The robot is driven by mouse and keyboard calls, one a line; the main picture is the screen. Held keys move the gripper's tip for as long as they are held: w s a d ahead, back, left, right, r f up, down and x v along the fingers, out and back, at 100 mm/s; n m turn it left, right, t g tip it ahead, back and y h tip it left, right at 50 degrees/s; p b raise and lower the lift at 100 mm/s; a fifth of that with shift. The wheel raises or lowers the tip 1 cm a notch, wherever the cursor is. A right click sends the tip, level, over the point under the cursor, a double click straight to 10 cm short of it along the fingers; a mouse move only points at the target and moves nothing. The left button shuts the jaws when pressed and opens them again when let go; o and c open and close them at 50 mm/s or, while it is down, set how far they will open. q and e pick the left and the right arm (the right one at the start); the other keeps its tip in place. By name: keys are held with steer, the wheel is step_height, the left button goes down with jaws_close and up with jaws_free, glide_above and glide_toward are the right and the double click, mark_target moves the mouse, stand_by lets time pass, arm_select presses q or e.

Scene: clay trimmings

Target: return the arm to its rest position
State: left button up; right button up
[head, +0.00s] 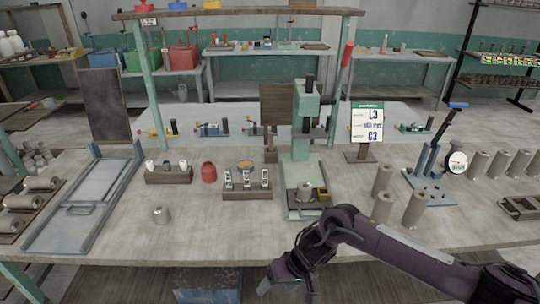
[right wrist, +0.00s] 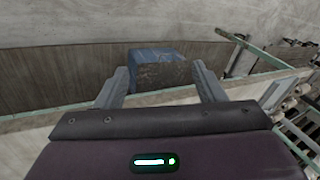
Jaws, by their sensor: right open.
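My right arm (head: 400,250) is purple and black and comes in from the right of the head view, bent in front of the workbench. My right gripper (head: 287,289) hangs low at the bench's front edge, pointing down and left. In the right wrist view its two grey fingers (right wrist: 162,88) stand wide apart with nothing between them. A blue box (right wrist: 158,68) shows beyond the fingers, apart from them. My left gripper is not in view.
A blue tray (head: 75,215) lies at left. The bench's front centre is clear.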

step_height(320, 180, down, 16)
steer(key=w+a+t+y+b, duration=0.2)
steer(key=w+t+y+b, duration=0.1)
steer(key=s+d+f+t+h, duration=0.1)
steer(key=s+d+f, duration=0.2)
steer(key=f, duration=0.2)
steer(key=s+d+f+m+h+b, duration=0.1)
steer(key=s+d+f, duration=0.1)
steer(key=f, duration=0.3)
steer(key=s+d+f+t, duration=0.1)
steer(key=s+d+f, duration=0.2)
steer(key=f, duration=0.2)
steer(key=s+d+f+g+h, duration=0.1)
steer(key=s+d+f, duration=0.4)
steer(key=s, duration=0.6)
steer(key=s+d+f+g+h+b, duration=0.1)
steer(key=s+d+f+h, duration=0.2)
steer(key=s, duration=0.8)
steer(key=s+d+f+g+h+b, duration=0.1)
steer(key=s+d+f+g+h, duration=0.1)
steer(key=s+d+f, duration=0.5)
steer(key=s+f, duration=0.2)
steer(key=s, duration=0.2)
steer(key=shift+s+f, duration=0.3)
steer(key=shift+f, duration=0.05)
